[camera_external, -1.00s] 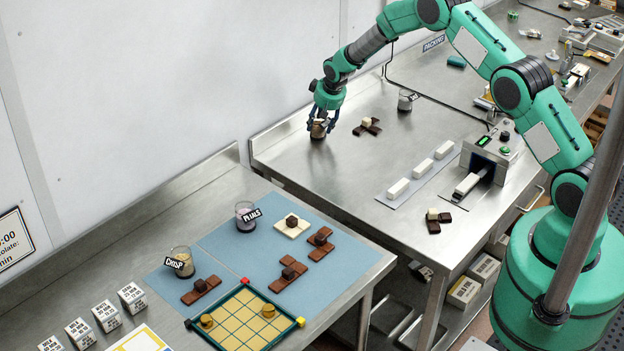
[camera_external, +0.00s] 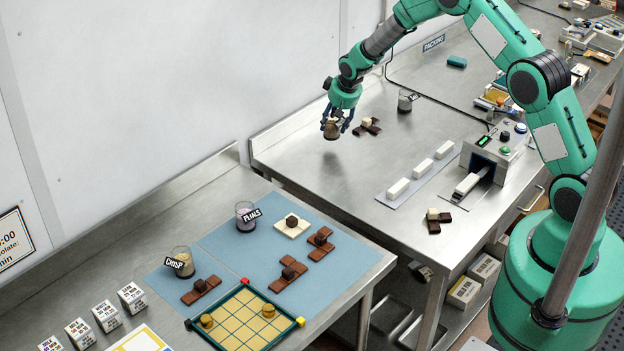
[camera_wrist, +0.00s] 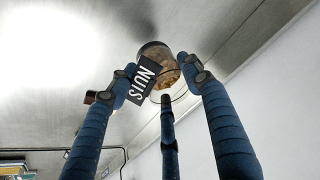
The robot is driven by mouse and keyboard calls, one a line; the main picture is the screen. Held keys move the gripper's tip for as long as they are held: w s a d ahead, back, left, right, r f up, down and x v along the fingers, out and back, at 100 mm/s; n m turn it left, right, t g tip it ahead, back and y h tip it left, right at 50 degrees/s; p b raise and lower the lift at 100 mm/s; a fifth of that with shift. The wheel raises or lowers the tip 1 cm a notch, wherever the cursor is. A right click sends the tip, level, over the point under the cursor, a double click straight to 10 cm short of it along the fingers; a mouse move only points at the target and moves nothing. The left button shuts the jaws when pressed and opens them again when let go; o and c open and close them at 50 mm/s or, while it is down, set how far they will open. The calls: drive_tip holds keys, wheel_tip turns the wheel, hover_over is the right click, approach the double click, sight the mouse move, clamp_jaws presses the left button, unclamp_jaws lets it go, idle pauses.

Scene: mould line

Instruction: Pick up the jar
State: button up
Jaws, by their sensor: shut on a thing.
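The jar (camera_external: 331,131) is small and clear with brown contents, and hangs just above the far left part of the right-hand steel table. My gripper (camera_external: 333,126) is shut on it, with blue fingers around its sides. In the wrist view the jar (camera_wrist: 163,66) sits between the fingertips of my gripper (camera_wrist: 165,78), and its black tag (camera_wrist: 145,80) reads NUTS. The finger nearest the camera hides a little of the jar's lower side.
Another tagged jar (camera_external: 405,102) and a chocolate piece (camera_external: 368,126) stand to the right. White blocks (camera_external: 421,169) lie in a row before a grey machine (camera_external: 493,155). The left table holds a blue mat (camera_external: 225,238) with two jars and a gridded tray (camera_external: 244,318).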

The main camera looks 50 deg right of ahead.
drive_tip(key=s+a, duration=0.1)
drive_tip(key=s, duration=0.7)
drive_tip(key=shift+s+a+r+b, duration=0.25)
drive_tip(key=shift+a+r+b, duration=0.05)
drive_tip(key=shift+r+b, duration=0.15)
idle(0.7)
